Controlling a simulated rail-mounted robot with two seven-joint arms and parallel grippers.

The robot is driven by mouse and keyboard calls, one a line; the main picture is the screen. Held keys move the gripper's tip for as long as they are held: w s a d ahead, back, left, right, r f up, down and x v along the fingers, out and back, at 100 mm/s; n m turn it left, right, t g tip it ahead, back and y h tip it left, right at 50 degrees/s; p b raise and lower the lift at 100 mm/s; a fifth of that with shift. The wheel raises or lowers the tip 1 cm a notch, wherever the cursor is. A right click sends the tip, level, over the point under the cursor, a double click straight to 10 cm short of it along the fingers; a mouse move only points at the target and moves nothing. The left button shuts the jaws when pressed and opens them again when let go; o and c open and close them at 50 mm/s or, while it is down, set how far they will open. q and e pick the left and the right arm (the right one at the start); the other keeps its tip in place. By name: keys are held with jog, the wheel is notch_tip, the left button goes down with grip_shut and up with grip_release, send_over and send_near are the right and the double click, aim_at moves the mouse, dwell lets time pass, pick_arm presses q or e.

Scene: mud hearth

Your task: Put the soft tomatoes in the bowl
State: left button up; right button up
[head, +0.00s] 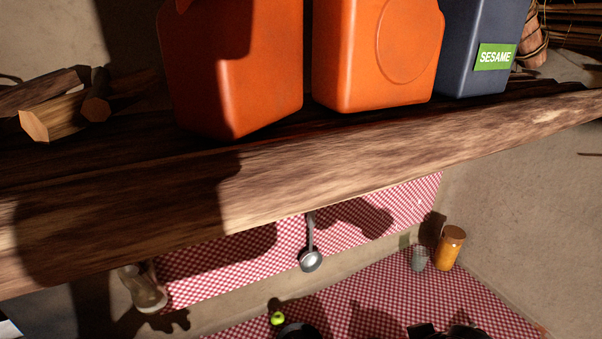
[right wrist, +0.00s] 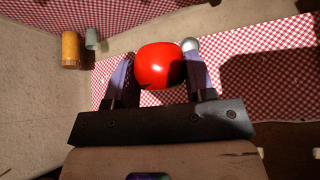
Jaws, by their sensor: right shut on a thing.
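A glossy red tomato (right wrist: 158,66) sits between the fingers of my right gripper (right wrist: 160,72) in the right wrist view. The gripper is shut on it, with one finger on each side. It is held over the red-and-white checked cloth (right wrist: 240,40). In the head view a dark shape at the bottom edge (head: 445,331) is cut off, and I cannot tell what it is. A dark round thing (head: 300,331) at the bottom edge is also cut off; I cannot tell whether it is the bowl. My left gripper is not in view.
A thick wooden shelf (head: 330,165) crosses the head view, bearing orange jerrycans (head: 375,50), a blue SESAME container (head: 478,35) and logs (head: 55,110). Below are a hanging ladle (head: 310,255), an amber jar (head: 449,249), a grey cup (head: 419,257), a glass jar (head: 146,290) and a small green thing (head: 277,318).

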notch_tip(320, 180, up, 17)
jog(key=s+n+y+p, duration=0.1)
jog(key=s+n+p, duration=0.1)
jog(key=p, duration=1.8)
jog(key=shift+d+n+y, duration=0.15)
jog(key=shift+n+y, duration=0.25)
jog(key=shift+n, duration=0.3)
jog(key=shift+s+r, duration=0.1)
